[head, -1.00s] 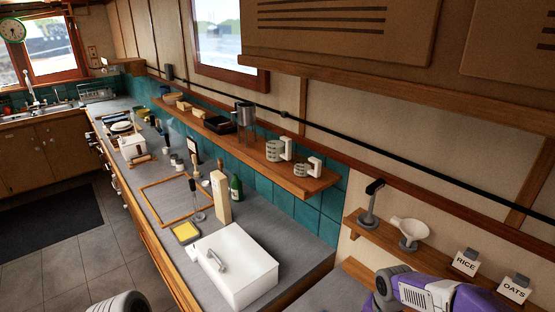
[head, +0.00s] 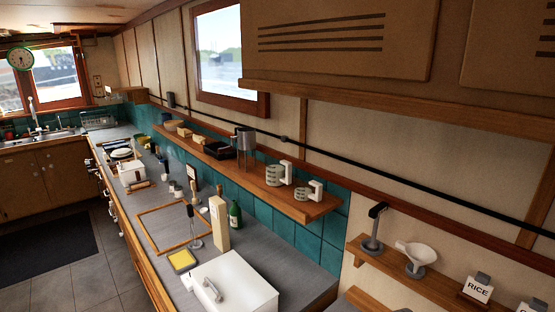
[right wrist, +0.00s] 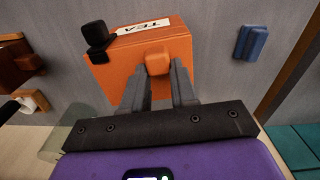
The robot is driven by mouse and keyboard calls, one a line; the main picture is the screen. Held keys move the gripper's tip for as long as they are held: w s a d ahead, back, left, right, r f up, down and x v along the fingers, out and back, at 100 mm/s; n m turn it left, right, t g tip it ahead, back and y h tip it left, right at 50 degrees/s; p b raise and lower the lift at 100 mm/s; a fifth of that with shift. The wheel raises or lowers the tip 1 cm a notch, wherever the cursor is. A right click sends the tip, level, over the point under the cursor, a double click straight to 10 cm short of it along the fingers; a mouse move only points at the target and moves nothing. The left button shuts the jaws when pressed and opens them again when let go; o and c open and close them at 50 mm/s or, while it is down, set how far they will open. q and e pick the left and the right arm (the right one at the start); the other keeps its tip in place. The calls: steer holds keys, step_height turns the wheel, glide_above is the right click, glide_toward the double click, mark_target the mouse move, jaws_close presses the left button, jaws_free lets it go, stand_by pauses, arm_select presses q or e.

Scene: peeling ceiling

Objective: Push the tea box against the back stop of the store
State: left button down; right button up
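The orange tea box (right wrist: 115,68) with a white TEA label shows in the right wrist view, ahead of my right gripper (right wrist: 158,78). An orange knob on its near face sits between the two grey fingertips, which appear closed on it. A black knob-shaped piece stands at the box's upper left corner. I cannot make out the tea box or a back stop in the head view. My left gripper is not in view.
In the head view, a wall shelf (head: 318,209) holds mugs, and a white lidded box (head: 245,280) stands on the counter. A lower right shelf (head: 390,264) holds a funnel and a RICE label (head: 478,288). A blue piece (right wrist: 252,42) is right of the tea box.

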jaws_close()
steer(key=w+d+p, duration=0.5)
steer(key=w+d, duration=0.7)
steer(key=w, duration=0.2)
steer(key=shift+d, duration=0.15)
stand_by(1.5)
stand_by(0.4)
steer(key=o, duration=0.7)
jaws_free()
